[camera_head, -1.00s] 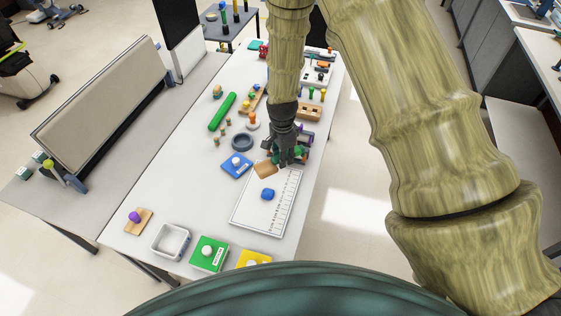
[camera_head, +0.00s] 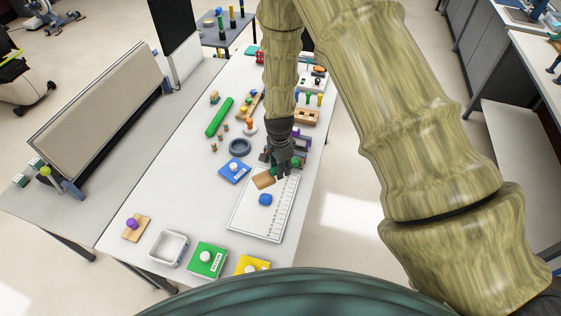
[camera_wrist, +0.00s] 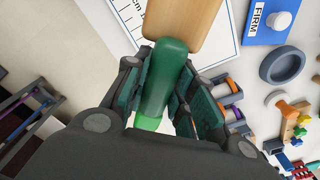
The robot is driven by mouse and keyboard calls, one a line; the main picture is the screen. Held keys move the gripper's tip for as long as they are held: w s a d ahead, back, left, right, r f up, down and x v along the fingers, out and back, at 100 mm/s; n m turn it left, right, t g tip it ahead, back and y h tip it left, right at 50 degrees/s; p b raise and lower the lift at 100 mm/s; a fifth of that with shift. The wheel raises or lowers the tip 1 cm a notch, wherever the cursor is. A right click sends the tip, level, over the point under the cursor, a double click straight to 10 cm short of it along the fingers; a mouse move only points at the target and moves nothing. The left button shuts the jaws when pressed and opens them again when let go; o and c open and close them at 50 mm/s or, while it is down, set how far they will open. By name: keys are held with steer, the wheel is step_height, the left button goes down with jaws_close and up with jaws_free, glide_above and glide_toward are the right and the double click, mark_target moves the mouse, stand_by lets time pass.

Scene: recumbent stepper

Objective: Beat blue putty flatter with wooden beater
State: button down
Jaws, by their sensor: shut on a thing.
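The blue putty (camera_head: 265,199) is a small rounded lump on the white measuring mat (camera_head: 247,220). It does not show in the wrist view. The wooden beater (camera_head: 264,179) has a flat tan head, which is just beyond the putty in the head view and looks apart from it. Its height above the mat is hard to tell. My gripper (camera_head: 284,166) is shut on the beater's green handle (camera_wrist: 165,75), and the tan head (camera_wrist: 187,22) points away from the fingers in the wrist view.
A blue board marked FIRM (camera_head: 235,170) and a grey ring (camera_head: 240,147) lie left of my gripper. A green board (camera_head: 207,260), yellow board (camera_head: 253,265), white bin (camera_head: 168,248) and purple ball (camera_head: 132,223) are at the near end. Several pegs stand farther back.

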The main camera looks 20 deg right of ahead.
step_height(320, 180, down, 11)
steer(key=shift+r, duration=0.1)
step_height(320, 180, up, 14)
steer(key=shift+r, duration=0.25)
steer(key=shift+f, duration=0.2)
stand_by(0.9)
steer(key=shift+a, duration=0.1)
stand_by(0.4)
step_height(320, 180, down, 14)
steer(key=shift+f, duration=0.1)
step_height(320, 180, up, 14)
steer(key=shift+r, duration=0.2)
